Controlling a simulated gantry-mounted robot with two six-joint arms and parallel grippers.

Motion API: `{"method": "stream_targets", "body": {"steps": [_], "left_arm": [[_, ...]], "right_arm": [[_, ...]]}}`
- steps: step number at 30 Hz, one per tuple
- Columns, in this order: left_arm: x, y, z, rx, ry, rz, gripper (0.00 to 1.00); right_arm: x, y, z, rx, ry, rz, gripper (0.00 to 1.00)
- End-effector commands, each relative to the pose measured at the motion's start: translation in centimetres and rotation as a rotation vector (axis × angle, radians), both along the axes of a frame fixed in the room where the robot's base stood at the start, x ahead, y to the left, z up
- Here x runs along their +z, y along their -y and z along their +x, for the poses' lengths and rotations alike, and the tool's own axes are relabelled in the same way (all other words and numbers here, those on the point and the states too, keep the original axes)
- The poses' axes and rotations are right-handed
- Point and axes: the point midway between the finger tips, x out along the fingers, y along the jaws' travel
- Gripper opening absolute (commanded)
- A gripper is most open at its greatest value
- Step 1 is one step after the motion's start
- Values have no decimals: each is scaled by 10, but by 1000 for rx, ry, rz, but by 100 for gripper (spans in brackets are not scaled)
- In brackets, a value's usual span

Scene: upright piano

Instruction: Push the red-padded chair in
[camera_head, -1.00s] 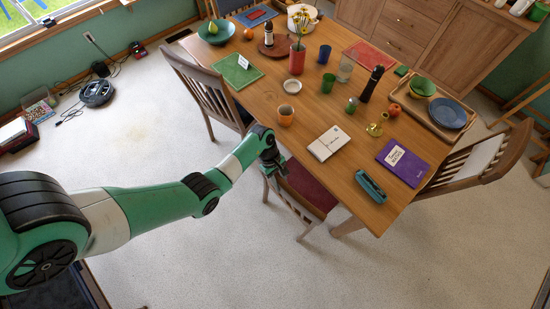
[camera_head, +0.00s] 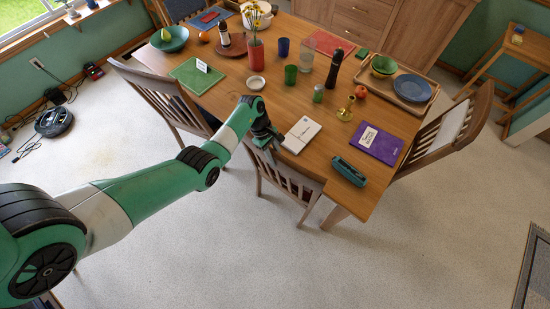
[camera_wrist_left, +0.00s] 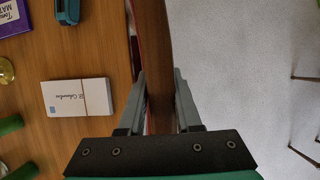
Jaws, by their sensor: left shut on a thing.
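The red-padded chair (camera_head: 288,184) stands at the near side of the wooden table, its slatted back close to the table edge. My left gripper (camera_head: 266,142) is at the chair's top rail. In the left wrist view, the fingers (camera_wrist_left: 159,92) lie on both sides of the brown top rail (camera_wrist_left: 155,50), shut on it. My right gripper is not in view.
The table (camera_head: 330,150) carries a white box (camera_head: 301,134), a teal case (camera_head: 349,171) and a purple book (camera_head: 376,143) near its close edge. Other chairs stand at left (camera_head: 165,98) and right (camera_head: 447,133). The near floor (camera_head: 250,260) is clear.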

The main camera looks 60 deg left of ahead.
Motion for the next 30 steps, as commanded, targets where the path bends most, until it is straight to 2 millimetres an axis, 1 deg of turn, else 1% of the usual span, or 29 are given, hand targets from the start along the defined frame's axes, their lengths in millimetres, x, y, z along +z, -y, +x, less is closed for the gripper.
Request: {"method": "stream_targets", "body": {"steps": [1,5,6,14,17,20,24,27,30], "left_arm": [[-1,-1,1,2,6,6,36],[-1,-1,1,2,6,4,60],[-1,-1,1,1,5,4,62],[0,-1,1,2,3,3,62],[7,-4,0,2,4,4,62],[23,-10,-2,3,7,5,62],[54,-22,-6,3,9,6,62],[75,-30,-10,3,7,5,62],[92,-37,-13,3,7,6,62]], "right_arm": [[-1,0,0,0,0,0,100],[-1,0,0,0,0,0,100],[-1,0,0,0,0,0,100],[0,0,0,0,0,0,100],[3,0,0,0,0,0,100],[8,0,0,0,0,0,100],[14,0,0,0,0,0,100],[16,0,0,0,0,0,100],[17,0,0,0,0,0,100]]}}
